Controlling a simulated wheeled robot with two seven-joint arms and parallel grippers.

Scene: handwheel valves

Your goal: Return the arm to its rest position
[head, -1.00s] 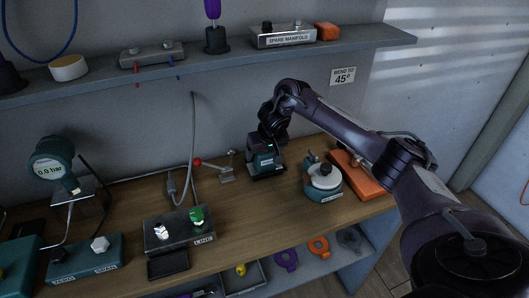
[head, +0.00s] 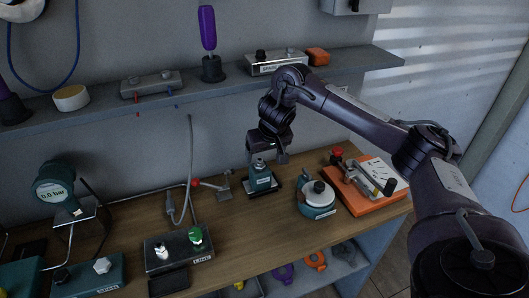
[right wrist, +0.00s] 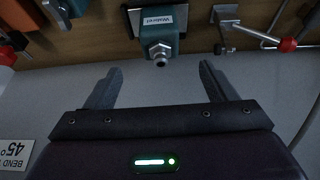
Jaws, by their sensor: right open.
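My right gripper (head: 268,150) is in the head view, raised above a small teal block (head: 259,180) with a pale label on the bench. In the right wrist view its two fingers (right wrist: 158,88) are spread with nothing between them. The teal block (right wrist: 163,33) shows there beyond the fingertips, with a metal hex fitting on it, apart from the fingers. My right arm crosses the right half of the head view. My left gripper is not in view.
The wooden bench (head: 232,224) holds a round teal device (head: 316,199), an orange base with a red-knobbed clamp (head: 362,192), a LINE box (head: 180,250) and a gauge reading 0.0 bar (head: 54,183). A shelf (head: 210,90) runs behind the gripper.

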